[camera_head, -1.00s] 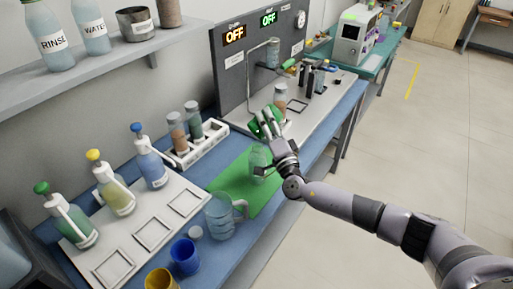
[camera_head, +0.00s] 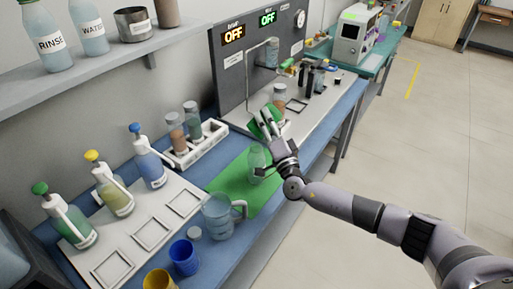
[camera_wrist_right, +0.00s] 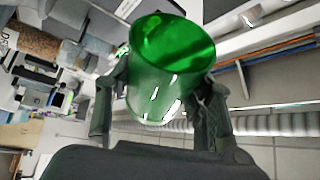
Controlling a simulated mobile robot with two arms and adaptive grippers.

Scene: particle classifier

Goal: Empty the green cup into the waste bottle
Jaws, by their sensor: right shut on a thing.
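My right gripper (camera_head: 269,126) is shut on the green cup (camera_head: 257,128) and holds it above the green mat. In the head view the cup looks tilted and is partly hidden by the fingers. In the right wrist view the cup (camera_wrist_right: 165,80) sits between the two fingers, its open mouth toward the top of the picture. I cannot tell what is inside it. A clear bottle (camera_head: 257,160), perhaps the waste bottle, stands upright on the mat (camera_head: 232,182), just below the gripper in the picture. I see no readable label on it. My left gripper is not in view.
A clear jug (camera_head: 216,216) stands at the mat's near edge, beside a blue cup (camera_head: 184,257) and a yellow cup (camera_head: 160,280). Several wash bottles (camera_head: 151,168) stand along the left. A white rack (camera_head: 200,146) holds jars behind the mat. The grey panel (camera_head: 232,75) rises beyond.

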